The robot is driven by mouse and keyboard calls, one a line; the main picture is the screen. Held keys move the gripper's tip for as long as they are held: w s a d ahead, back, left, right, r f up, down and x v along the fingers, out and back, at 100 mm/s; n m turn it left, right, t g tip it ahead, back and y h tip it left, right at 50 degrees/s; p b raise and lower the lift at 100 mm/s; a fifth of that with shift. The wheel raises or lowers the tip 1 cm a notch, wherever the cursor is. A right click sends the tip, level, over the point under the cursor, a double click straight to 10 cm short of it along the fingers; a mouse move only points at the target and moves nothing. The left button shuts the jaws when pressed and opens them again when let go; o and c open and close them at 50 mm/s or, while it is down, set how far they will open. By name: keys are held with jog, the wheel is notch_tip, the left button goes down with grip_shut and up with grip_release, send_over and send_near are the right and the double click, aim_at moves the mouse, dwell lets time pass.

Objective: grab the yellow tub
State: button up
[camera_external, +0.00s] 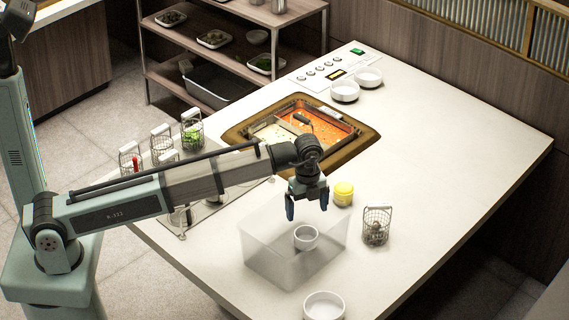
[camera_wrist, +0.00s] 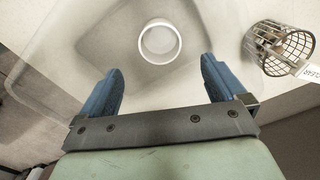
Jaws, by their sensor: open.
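The yellow tub (camera_external: 343,193) stands upright on the white counter, just right of my gripper in the external view. It has a paler yellow lid and does not show in the wrist view. My gripper (camera_external: 307,203) is open and empty, pointing down above the back part of a clear bin. In the wrist view, the blue fingers of my gripper (camera_wrist: 160,92) are spread wide with nothing between them.
The clear bin (camera_external: 262,250) holds a small white bowl (camera_external: 306,237). A wire basket (camera_external: 376,226) stands right of the bin; it also shows in the wrist view (camera_wrist: 277,47). A white bowl (camera_external: 324,306) sits in front. A sauce well (camera_external: 300,128) lies behind. The right counter is clear.

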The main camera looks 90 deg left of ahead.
notch_tip(320, 180, up, 7)
jog(key=m+y, duration=0.1)
jog(key=m, duration=0.8)
send_over(344, 186)
jog(key=d, duration=0.2)
notch_tip(344, 186, down, 4)
jog(key=shift+t, duration=0.3)
jog(key=f, duration=0.6)
jog(key=a+f, duration=0.1)
jog(key=f, duration=0.2)
jog(key=shift+w+f, duration=0.15)
jog(key=shift+a+f, duration=0.2)
jog(key=shift+f, duration=0.65)
jog(key=shift+a+f, duration=0.2)
jog(key=shift+f, duration=0.7)
jog(key=shift+a+f, duration=0.2)
jog(key=shift+f, duration=0.65)
jog(key=shift+c, duration=0.3)
